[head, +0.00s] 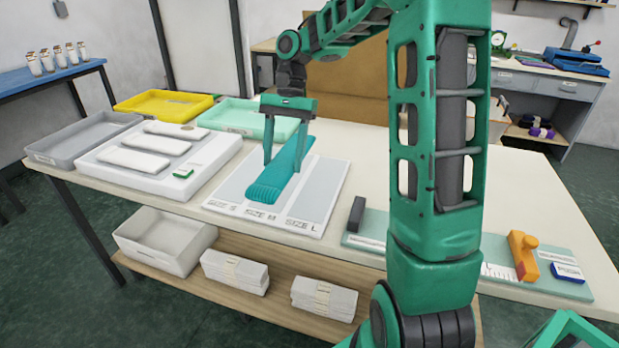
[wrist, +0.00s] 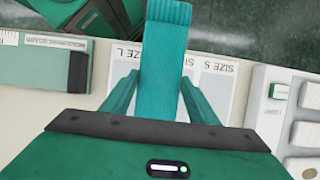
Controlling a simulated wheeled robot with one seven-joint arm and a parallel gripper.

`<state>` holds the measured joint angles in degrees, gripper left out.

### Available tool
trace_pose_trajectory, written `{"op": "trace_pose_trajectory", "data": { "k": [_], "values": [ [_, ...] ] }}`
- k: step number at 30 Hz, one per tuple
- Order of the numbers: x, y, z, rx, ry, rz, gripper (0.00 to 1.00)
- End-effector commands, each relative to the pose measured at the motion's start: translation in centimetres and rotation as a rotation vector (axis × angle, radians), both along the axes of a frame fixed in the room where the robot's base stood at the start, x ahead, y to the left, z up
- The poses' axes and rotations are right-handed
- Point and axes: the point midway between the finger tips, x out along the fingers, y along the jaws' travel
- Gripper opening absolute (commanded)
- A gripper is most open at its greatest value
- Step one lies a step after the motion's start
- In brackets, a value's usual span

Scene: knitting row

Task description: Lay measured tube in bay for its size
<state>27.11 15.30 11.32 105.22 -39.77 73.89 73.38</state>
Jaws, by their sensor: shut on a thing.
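A teal ribbed knitted tube (head: 277,178) is in my gripper (head: 283,160), over the white sizing board (head: 331,187) with its grey bays. The board is marked SIZE S, SIZE M and SIZE L. The tube's near end points at the SIZE M label (head: 262,214), above the middle bay. In the wrist view the tube (wrist: 165,45) runs between my two fingers and partly covers the middle label. The SIZE S (wrist: 217,66) and SIZE L (wrist: 128,54) labels show on either side. I cannot tell whether the tube touches the board.
A white machine with pale panels (head: 160,150) stands left of the board. Grey (head: 75,140), yellow (head: 160,98) and mint (head: 235,115) trays lie behind and beside it. A measuring board (head: 500,258) with an orange block (head: 524,252) lies right, partly behind my arm.

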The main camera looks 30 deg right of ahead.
Motion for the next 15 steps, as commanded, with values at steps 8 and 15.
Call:
{"op": "trace_pose_trajectory", "data": {
  "k": [8, 15],
  "values": [
    [0.0, -3.8, -2.4, 0.0, 0.003, -0.001, 0.29],
    [0.0, -8.4, -5.2, 0.0, 0.003, 0.001, 0.29]
  ]
}}
